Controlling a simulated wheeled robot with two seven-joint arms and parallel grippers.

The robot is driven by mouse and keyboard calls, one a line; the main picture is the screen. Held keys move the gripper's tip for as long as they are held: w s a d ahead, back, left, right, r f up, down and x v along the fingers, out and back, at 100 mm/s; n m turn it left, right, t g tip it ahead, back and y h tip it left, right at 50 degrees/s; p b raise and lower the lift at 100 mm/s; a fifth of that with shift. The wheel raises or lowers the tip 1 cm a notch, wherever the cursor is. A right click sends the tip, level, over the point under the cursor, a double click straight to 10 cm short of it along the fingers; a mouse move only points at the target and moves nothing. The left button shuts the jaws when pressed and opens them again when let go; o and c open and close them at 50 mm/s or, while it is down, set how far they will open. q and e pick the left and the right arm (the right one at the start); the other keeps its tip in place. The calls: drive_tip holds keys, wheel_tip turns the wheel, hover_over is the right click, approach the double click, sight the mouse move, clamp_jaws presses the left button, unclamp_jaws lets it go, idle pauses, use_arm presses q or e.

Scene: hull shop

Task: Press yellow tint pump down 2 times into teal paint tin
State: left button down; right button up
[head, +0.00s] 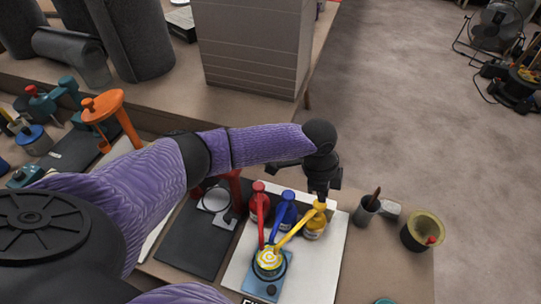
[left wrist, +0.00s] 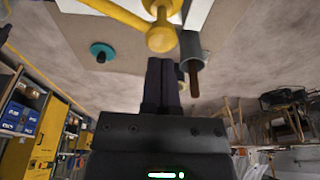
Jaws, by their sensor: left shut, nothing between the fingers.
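The yellow tint pump (head: 315,226) is a yellow bottle standing at the right of a row of three, its long spout reaching down left over the tin. The tin (head: 268,264) stands open at the front, with yellow and pale rings inside; its wall is largely hidden. My left gripper (head: 320,194) points down just above the yellow pump head, its fingers closed and empty. In the left wrist view, the closed fingers (left wrist: 162,65) end right by the round yellow pump head (left wrist: 161,37); I cannot tell whether they touch. My right gripper is out of view.
Red (head: 259,200) and blue (head: 286,209) pumps stand close left of the yellow one on a white board (head: 325,262). A grey cup (head: 366,211) with a stick and a dark pot (head: 423,232) stand to the right. An orange stand (head: 110,107) is behind my left arm.

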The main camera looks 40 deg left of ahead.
sight(319, 204)
use_arm(q)
drive_tip(key=shift+f, duration=0.15)
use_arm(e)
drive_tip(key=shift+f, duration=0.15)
use_arm(q)
drive_tip(key=shift+f+b, duration=0.45)
drive_tip(key=shift+f, duration=0.6)
drive_tip(key=shift+f+b, duration=0.55)
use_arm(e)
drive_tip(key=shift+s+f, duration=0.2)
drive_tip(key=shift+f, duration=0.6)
use_arm(q)
drive_tip(key=shift+r, duration=0.15)
drive_tip(key=shift+r+p, duration=0.65)
drive_tip(key=shift+p, duration=0.15)
wheel_tip(319, 204, up, 2)
drive_tip(key=shift+r+p, duration=0.1)
drive_tip(key=shift+p, duration=0.95)
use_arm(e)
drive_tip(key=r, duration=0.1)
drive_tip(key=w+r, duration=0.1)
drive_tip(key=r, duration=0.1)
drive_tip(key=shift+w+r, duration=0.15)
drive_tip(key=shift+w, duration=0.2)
